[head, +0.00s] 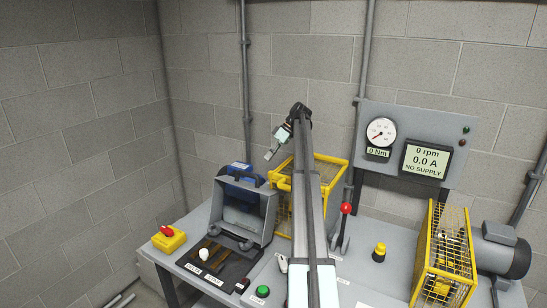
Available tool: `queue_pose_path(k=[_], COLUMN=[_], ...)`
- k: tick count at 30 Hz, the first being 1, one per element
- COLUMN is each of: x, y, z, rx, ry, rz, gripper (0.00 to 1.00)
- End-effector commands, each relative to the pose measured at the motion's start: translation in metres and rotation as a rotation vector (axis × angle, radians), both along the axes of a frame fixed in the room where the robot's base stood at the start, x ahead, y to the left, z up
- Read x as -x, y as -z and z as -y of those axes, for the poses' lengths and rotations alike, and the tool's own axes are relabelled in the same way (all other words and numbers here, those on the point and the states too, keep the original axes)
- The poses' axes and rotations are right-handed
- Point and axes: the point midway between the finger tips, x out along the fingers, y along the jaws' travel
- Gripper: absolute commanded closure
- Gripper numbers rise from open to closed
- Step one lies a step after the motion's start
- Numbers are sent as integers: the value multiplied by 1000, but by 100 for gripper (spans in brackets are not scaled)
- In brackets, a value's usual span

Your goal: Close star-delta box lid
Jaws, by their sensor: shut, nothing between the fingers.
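The star-delta box (219,262) stands on the left part of the bench, with a dark interior, a white knob (204,254) and labels at its front. Its grey lid (243,210) is raised, standing up at the back of the box. My gripper (269,157) is shut and empty, up in the air above and to the right of the lid, apart from it. My arm crosses the middle of the view and hides part of the bench behind it.
A yellow cage (332,160) stands right of the lid, behind my arm. A red-knobbed lever (346,209), a yellow button (379,250) and another yellow cage (441,262) are farther right. A yellow box with a red button (168,238) sits at the left. The air above the lid is clear.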

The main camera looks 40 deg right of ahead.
Motion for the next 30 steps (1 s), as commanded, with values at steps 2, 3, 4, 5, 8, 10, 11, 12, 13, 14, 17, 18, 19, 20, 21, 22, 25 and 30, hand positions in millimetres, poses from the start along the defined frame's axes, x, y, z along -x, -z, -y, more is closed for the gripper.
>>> queue_pose_path(k=[2, 3, 4, 5, 8, 10, 11, 12, 13, 14, 17, 18, 19, 20, 21, 22, 25, 30], x=[-3, -4, -6, -7, -11, -8, -7, -5, -4, -3, -1, -1, -1, -1, -1, -1, -1, -1], y=[14, 18, 22, 26, 42, 41, 40, 40, 40, 40, 40, 40, 40, 41, 41, 41, 41, 41], z=[-13, -18, -22, -25, -36, -48, -53, -58, -61, -64, -71, -72, -73, -73, -74, -74, -73, -74], rx=[-1, -2, -3, -2, -3, 0, 0, -1, 0, -1, -1, -1, -1, -1, -1, -1, -1, 2], ry=[-1, -3, -2, -2, -2, -2, -2, -1, -2, -2, 0, 0, 0, 0, 0, 0, 0, -1], rz=[-1, -3, -2, -2, -2, 1, 1, 0, 0, -1, 0, 0, 0, 0, 0, 0, 0, 0], gripper=[100, 100, 100, 100, 100, 100, 100, 100, 100, 100, 100, 100, 100, 100, 100, 100, 100, 100])
